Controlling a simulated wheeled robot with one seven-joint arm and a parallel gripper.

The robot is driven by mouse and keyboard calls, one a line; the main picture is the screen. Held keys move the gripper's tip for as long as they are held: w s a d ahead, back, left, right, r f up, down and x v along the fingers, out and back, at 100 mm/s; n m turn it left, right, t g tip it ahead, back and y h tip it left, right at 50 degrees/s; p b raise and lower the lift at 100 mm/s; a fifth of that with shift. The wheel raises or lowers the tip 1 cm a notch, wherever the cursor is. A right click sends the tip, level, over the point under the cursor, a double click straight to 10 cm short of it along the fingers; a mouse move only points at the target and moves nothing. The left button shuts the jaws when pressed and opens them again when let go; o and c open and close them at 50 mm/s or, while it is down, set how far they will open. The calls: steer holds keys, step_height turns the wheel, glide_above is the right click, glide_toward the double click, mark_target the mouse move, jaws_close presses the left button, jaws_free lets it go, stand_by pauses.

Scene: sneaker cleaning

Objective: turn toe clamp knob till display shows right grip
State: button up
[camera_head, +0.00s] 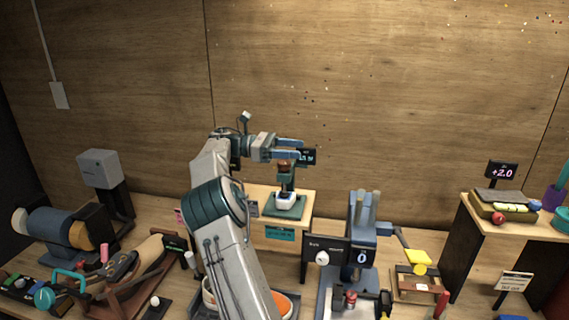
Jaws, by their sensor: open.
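My gripper (290,150) is in the centre, pointing right, with its two blue-grey fingers apart. It is at the top of a small dark green stand (286,187) on a wooden box (304,225). A brown, knob-like part (286,167) shows just below the fingers; whether they touch it is too small to tell. A white and blue piece (288,201) sits at the stand's foot. A small dark display (307,157) with light blue characters is right behind the fingers, partly covered; its reading is unclear. A white and orange sneaker (283,304) is partly hidden behind my arm.
A blue post (363,233) with a 0 display and a black panel with a white knob (322,258) stand right of my arm. A wooden stand (448,245) at right carries several items and a +2.0 display (502,171). Brushes and a grinder-like machine (55,228) crowd the left.

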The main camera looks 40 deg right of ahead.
steer(key=s+d+r+b, duration=0.2)
steer(key=s+d+r, duration=0.2)
steer(key=s, duration=0.4)
steer(key=shift+s+d+r+b, duration=0.25)
steer(key=shift+s+r+b, duration=0.1)
steer(key=shift+r, duration=0.5)
